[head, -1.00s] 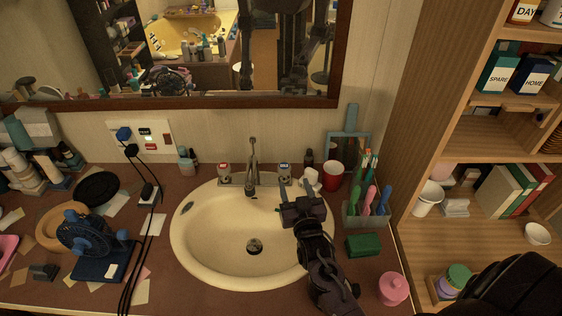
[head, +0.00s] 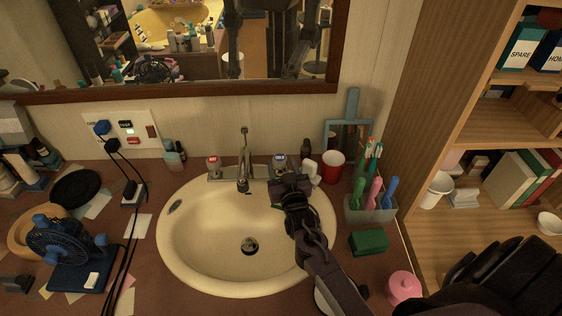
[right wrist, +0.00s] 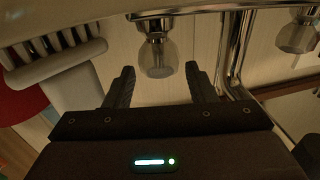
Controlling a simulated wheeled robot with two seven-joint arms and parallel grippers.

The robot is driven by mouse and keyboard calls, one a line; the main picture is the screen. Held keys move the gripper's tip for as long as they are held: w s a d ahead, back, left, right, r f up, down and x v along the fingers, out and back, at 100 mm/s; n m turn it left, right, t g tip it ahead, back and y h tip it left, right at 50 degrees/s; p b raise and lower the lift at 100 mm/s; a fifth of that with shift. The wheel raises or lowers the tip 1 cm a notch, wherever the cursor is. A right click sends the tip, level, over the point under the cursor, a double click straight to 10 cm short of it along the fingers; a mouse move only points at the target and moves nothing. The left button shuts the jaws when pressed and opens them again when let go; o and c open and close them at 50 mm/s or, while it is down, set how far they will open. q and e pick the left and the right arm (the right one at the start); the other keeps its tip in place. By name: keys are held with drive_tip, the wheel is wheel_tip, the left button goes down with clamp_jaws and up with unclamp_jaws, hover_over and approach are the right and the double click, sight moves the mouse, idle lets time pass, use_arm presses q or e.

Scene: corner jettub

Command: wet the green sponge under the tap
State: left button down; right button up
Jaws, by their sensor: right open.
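The green sponge (head: 368,241) lies on the counter to the right of the sink, beside the toothbrush holder. The chrome tap (head: 243,172) stands at the back of the cream basin (head: 205,245); I see no water from its spout. Its blue-topped right knob (head: 281,160) shows as a clear knob in the right wrist view (right wrist: 158,57). My right gripper (head: 285,176) is open and empty in front of this knob. In the right wrist view its fingers (right wrist: 157,85) point at the knob, one to each side; I cannot tell if they touch it. My left gripper is out of view.
A red cup (head: 332,166), a white bottle (head: 308,171) and the toothbrush holder (head: 370,209) stand right of the tap. A pink jar (head: 404,287) is at the front right. A blue fan (head: 62,250) and cables are at left. A wooden shelf (head: 425,130) bounds the right.

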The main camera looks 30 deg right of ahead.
drive_tip(key=shift+x, duration=1.1)
drive_tip(key=shift+c, duration=0.3)
drive_tip(key=c, duration=0.6)
drive_tip(key=shift+d+n+y, duration=0.1)
drive_tip(key=shift+n+y, duration=0.5)
drive_tip(key=shift+y, duration=0.3)
drive_tip(key=shift+c, duration=0.2)
drive_tip(key=o, duration=0.7)
drive_tip(key=shift+s, duration=0.1)
